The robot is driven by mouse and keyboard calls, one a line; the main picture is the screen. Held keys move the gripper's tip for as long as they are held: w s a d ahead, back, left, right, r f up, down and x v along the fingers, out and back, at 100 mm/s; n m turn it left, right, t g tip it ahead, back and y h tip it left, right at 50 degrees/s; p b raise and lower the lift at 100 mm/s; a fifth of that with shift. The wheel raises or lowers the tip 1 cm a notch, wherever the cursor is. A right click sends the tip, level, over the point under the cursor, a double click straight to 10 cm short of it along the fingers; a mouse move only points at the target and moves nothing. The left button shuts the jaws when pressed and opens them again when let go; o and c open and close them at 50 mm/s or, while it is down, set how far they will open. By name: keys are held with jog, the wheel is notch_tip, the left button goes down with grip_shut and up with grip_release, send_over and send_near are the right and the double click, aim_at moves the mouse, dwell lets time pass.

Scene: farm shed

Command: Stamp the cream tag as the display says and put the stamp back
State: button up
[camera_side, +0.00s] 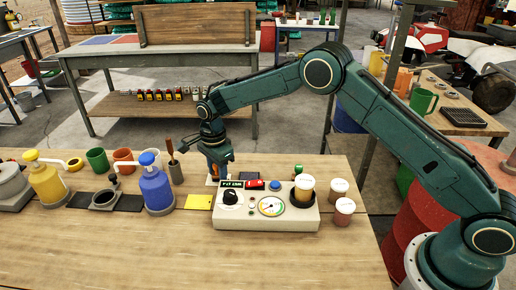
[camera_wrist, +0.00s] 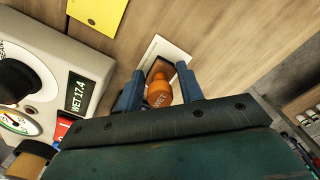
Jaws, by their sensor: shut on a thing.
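My gripper (camera_side: 216,165) is low over the bench behind the white meter box (camera_side: 290,222). The stamp is over the cream tag (camera_wrist: 175,50), which lies on the wood and is partly covered by the stamp. Whether the stamp touches the tag cannot be told. The display (camera_wrist: 77,92) on the meter box reads "WET 17.4". In the side view the tag is mostly hidden behind the box and gripper.
A yellow card (camera_side: 199,202) lies left of the meter box. Blue (camera_side: 157,190) and yellow (camera_side: 47,184) pump bottles, a dark pad (camera_side: 128,203) and cups stand further left. Lidded pots (camera_side: 344,207) stand right of the box. The front of the bench is clear.

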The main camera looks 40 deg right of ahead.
jog(key=shift+r, duration=3.45)
jog(key=shift+r, duration=0.1)
jog(key=shift+s+d+r, duration=0.2)
jog(key=shift+d+r, duration=0.25)
jog(key=s+d+r, duration=1)
jog(key=s+r, duration=0.1)
jog(key=r, duration=0.1)
jog(key=shift+s+d+m, duration=0.15)
jog(key=shift+d+m, duration=0.15)
jog(key=shift+d, duration=0.1)
jog(key=shift+f, duration=0.1)
